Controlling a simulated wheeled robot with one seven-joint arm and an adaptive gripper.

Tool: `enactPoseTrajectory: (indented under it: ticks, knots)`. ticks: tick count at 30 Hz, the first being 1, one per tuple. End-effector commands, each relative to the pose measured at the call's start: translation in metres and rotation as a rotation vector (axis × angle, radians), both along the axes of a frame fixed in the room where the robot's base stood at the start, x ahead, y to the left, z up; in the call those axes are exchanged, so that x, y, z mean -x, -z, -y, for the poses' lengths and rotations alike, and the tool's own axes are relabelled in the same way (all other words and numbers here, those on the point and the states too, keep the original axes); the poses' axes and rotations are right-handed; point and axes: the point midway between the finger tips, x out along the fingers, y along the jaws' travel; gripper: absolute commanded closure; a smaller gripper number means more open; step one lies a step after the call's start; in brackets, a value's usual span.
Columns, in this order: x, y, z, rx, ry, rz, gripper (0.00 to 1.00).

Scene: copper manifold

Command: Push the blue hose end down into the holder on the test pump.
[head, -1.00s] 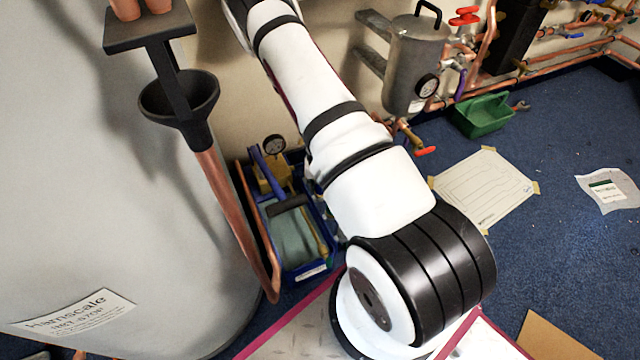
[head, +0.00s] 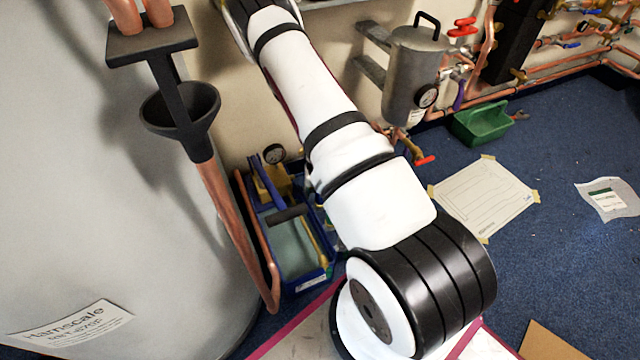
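The test pump (head: 308,279) is a blue open-topped box on the floor, left of my arm, with greenish water in it. It carries a brass block, a round gauge (head: 274,153) and a dark handle (head: 288,213). A slanting blue piece (head: 268,184) stands at its back left; I cannot tell whether it is the hose end. The holder cannot be made out. My arm covers the area just right of the pump. My gripper is out of view; the arm runs out past the top edge.
A grey cylinder (head: 90,220) fills the left, with a copper pipe and black funnel (head: 181,110) before it. A steel pot (head: 408,75) and copper pipework line the wall. A green bin (head: 482,124) and paper sheets (head: 487,198) lie on the blue floor.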

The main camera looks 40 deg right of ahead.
Motion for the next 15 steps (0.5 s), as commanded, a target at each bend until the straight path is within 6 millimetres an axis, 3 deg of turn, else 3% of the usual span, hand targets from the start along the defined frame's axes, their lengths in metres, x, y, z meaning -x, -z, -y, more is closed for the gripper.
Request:
enactPoseTrajectory:
  ticks: [15]
  knots:
    - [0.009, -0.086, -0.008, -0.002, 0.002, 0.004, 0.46]
